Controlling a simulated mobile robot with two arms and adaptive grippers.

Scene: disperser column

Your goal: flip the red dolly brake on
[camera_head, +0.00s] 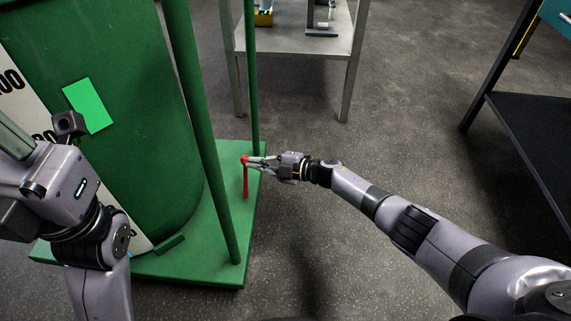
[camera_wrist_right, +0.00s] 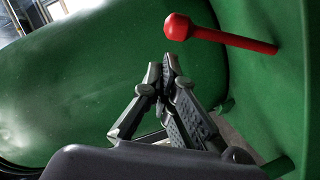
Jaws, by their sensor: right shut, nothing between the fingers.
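The red dolly brake (camera_head: 246,182) is a thin red lever with a round knob, standing up from the green dolly (camera_head: 190,262) near its right edge. It also shows in the right wrist view (camera_wrist_right: 225,38), knob toward the left. My right gripper (camera_head: 252,161) is shut and empty, its fingertips close by the knob in the head view. In the right wrist view the closed fingertips (camera_wrist_right: 169,62) sit just beside the knob, with a small gap showing. My left arm's wrist is at the left of the head view; its fingers are out of the picture.
A large green drum (camera_head: 130,110) stands on the dolly, with green upright posts (camera_head: 203,110) beside it. A metal table (camera_head: 290,42) stands behind. A dark shelf (camera_head: 530,140) is at the right. The grey floor between is clear.

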